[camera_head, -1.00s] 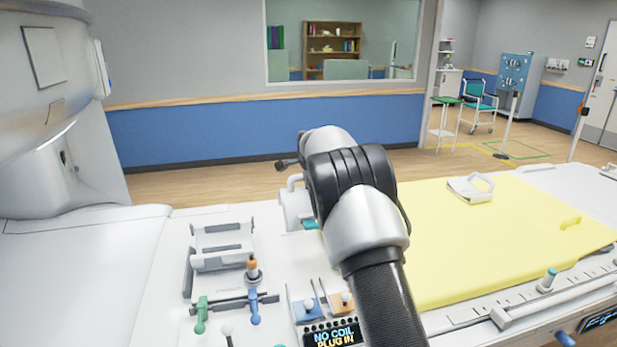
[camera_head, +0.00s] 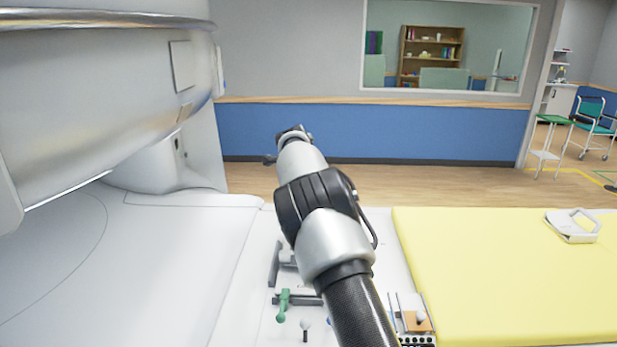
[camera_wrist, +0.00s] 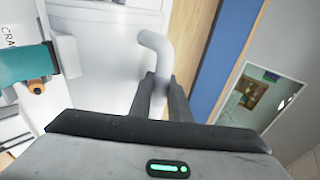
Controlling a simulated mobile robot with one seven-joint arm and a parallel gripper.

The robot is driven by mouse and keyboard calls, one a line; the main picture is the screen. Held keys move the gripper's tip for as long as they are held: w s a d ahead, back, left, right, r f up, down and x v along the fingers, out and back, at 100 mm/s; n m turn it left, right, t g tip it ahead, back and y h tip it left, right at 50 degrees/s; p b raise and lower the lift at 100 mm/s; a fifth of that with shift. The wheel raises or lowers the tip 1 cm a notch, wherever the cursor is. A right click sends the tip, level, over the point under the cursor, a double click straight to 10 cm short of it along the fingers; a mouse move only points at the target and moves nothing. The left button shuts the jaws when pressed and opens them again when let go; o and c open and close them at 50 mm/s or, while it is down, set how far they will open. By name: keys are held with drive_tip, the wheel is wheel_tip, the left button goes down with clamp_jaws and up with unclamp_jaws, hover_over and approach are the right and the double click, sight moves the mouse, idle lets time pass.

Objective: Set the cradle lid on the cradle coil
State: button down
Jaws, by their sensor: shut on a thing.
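My gripper (camera_wrist: 158,84) is shut on a white bent tube handle (camera_wrist: 154,44) in the wrist view. A rounded white body (camera_wrist: 105,40) lies beside the handle. I cannot tell whether the held piece is the coil or the lid. A white plate with a raised handle (camera_head: 573,226), possibly the lid, lies apart on the yellow mat (camera_head: 480,285).
The scanner bore (camera_head: 100,90) overhangs the table at left. A rack (camera_head: 276,263) is mostly hidden behind my arm, with a green-handled peg (camera_head: 283,305) in front. An orange block (camera_head: 416,322) sits at the panel by the mat. The white table at left (camera_head: 120,270) is clear.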

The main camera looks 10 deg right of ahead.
wheel_tip(320, 180, down, 8)
drive_tip(key=b, duration=0.5)
drive_tip(key=shift+f, duration=0.2)
drive_tip(key=shift+f+b, duration=0.95)
idle(0.3)
drive_tip(key=c, duration=1.7)
unclamp_jaws()
drive_tip(key=shift+r, duration=0.1)
drive_tip(key=shift+o, duration=0.7)
drive_tip(key=shift+f, duration=0.25)
drive_tip(key=b+v, duration=0.2)
drive_tip(key=v, duration=1.5)
drive_tip(key=shift+s+r+b, duration=0.25)
drive_tip(key=shift+r+b, duration=0.1)
